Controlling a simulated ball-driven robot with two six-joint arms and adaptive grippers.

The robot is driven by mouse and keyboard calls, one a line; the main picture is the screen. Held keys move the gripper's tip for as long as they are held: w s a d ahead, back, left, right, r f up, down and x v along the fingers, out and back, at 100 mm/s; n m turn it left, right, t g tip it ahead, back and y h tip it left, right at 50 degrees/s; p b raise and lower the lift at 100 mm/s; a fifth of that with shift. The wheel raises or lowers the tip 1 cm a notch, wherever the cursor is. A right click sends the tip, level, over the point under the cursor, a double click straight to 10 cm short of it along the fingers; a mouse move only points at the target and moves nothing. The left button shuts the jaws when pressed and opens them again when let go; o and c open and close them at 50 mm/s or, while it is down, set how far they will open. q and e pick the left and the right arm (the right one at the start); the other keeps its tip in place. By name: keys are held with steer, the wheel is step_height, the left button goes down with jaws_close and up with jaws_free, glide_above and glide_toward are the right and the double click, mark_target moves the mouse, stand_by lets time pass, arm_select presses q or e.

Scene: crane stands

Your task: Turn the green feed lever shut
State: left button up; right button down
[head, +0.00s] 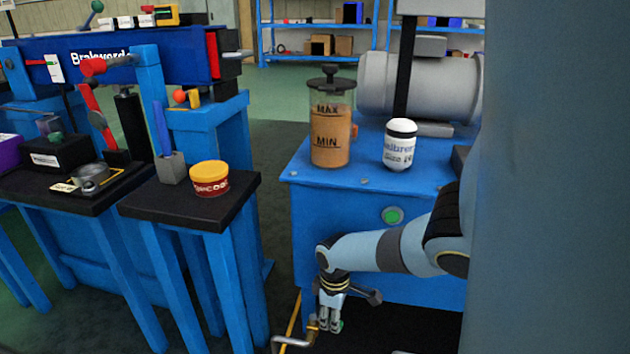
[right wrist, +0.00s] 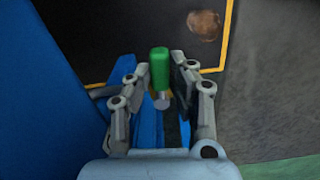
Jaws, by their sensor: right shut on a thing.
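The green feed lever (right wrist: 159,68) stands between the fingertips of my right gripper (right wrist: 161,75) in the right wrist view. The fingers are closed in on it from both sides, and a grey round end shows just below the green grip. In the head view my right gripper (head: 330,322) points down low in front of the blue cabinet. Only a small bit of green shows at its fingertips there, beside a brass valve and bent pipe (head: 296,342). The rest of the lever is hidden by the fingers. My left gripper is out of view.
The blue cabinet (head: 370,205) carries a MAX/MIN jar (head: 331,135), a white bottle (head: 399,146) and a grey motor. A black-topped stand (head: 140,208) with a yellow-lidded tub (head: 209,178) is at left. Dark floor with a yellow line (right wrist: 226,35) lies around the lever.

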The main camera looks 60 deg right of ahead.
steer(key=c, duration=1.2)
jaws_free()
steer(key=shift+r, duration=0.1)
steer(key=shift+r, duration=3.9)
